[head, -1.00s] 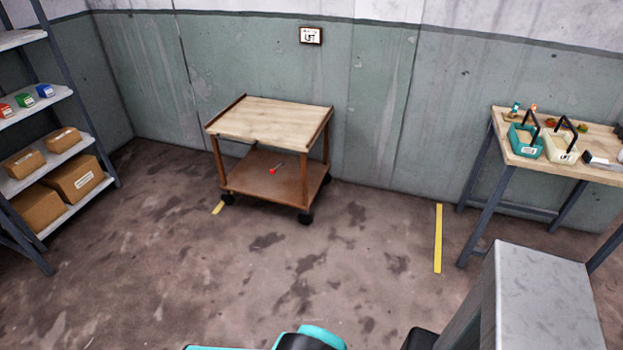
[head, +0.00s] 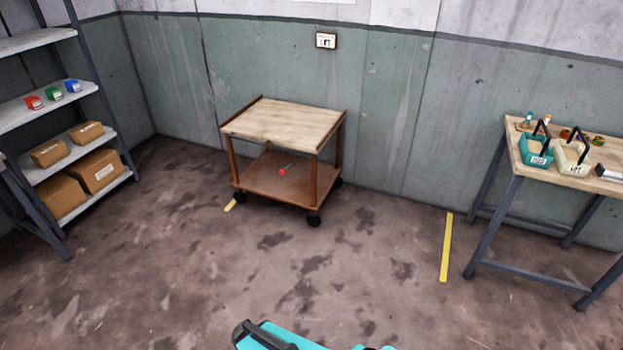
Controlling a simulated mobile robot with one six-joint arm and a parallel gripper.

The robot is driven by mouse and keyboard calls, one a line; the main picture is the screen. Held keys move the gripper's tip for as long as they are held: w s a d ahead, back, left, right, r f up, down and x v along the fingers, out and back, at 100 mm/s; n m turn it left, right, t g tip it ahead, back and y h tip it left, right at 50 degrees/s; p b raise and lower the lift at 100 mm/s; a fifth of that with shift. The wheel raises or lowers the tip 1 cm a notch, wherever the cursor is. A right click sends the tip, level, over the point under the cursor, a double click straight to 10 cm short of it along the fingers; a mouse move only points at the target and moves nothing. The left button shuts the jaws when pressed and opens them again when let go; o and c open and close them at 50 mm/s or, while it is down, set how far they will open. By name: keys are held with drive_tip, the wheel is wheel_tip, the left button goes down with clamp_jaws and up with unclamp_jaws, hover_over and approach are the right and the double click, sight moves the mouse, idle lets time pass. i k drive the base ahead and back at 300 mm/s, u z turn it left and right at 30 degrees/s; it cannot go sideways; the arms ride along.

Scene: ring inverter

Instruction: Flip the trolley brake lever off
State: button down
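The trolley (head: 283,126) stands against the back wall, a little left of the middle. It has a pale wooden top, a brown lower shelf (head: 265,178) and black wheels. Part of my teal and black arm shows at the bottom edge, well apart from the trolley. My gripper's fingers are not in view.
A shelf rack (head: 72,150) with boxes stands at the left. A workbench (head: 520,165) with a teal and a cream basket stands at the right. Yellow floor strips (head: 446,248) lie on either side of the trolley. The floor in front is clear. A small sign (head: 326,41) hangs above.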

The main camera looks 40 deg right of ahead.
sight(282, 171)
drive_tip(key=z, duration=0.15)
drive_tip(key=i, duration=1.2)
drive_tip(key=u, duration=0.7)
drive_tip(key=i, duration=0.5)
drive_tip(key=u, duration=0.1)
drive_tip(key=k, duration=0.95)
drive_tip(key=u, duration=0.05)
